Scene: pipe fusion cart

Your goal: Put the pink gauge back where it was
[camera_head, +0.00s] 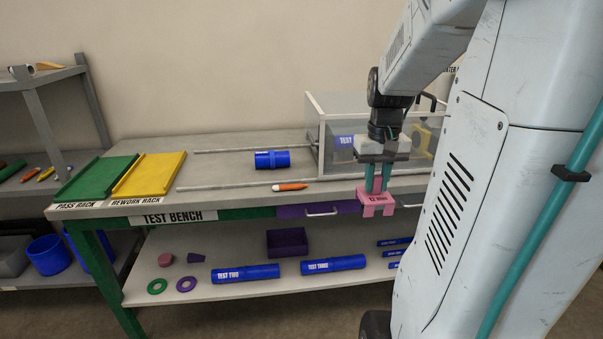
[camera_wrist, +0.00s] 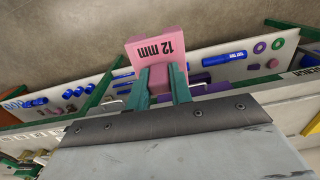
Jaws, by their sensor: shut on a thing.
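The pink gauge (camera_head: 376,201) hangs below my gripper (camera_head: 377,178), in front of the test bench's front edge. My gripper's teal fingers are shut on it. In the wrist view the gauge (camera_wrist: 158,54) shows the marking "12 mm", and the fingers of my gripper (camera_wrist: 158,85) sit on both sides of its narrower part. The gauge is in the air, above the level of the lower shelf. I cannot tell from these views which spot it came from.
The test bench (camera_head: 228,148) carries a blue pipe (camera_head: 271,160), an orange marker (camera_head: 290,187) and a clear box (camera_head: 340,135). The lower shelf (camera_head: 230,290) holds several blue pipes, a purple tray (camera_head: 287,242), rings and small pieces. A purple drawer (camera_head: 300,211) is under the bench top.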

